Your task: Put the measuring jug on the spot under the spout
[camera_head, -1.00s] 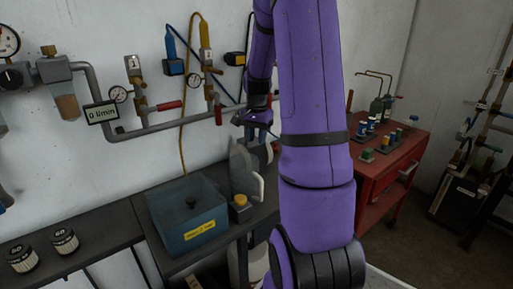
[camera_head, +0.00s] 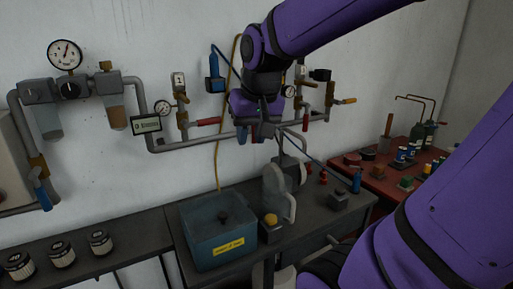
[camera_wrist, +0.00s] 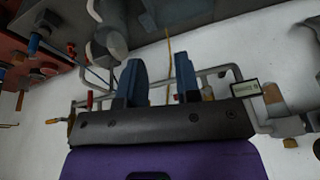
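My gripper (camera_head: 260,130) hangs in front of the wall pipework, above the back of the bench. Its two blue fingers (camera_wrist: 160,82) stand well apart in the wrist view, with nothing between them. I cannot make out the measuring jug for certain. A pale rounded thing (camera_head: 284,278) under the bench is mostly hidden by my arm. I cannot pick out the spout or the spot under it.
A blue-grey lidded box (camera_head: 218,238) with a yellow label stands on the dark bench. Beside it is a small box with a yellow button (camera_head: 270,222). A red cart (camera_head: 385,185) with small items is at right. Pipes and gauges (camera_head: 66,55) line the wall.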

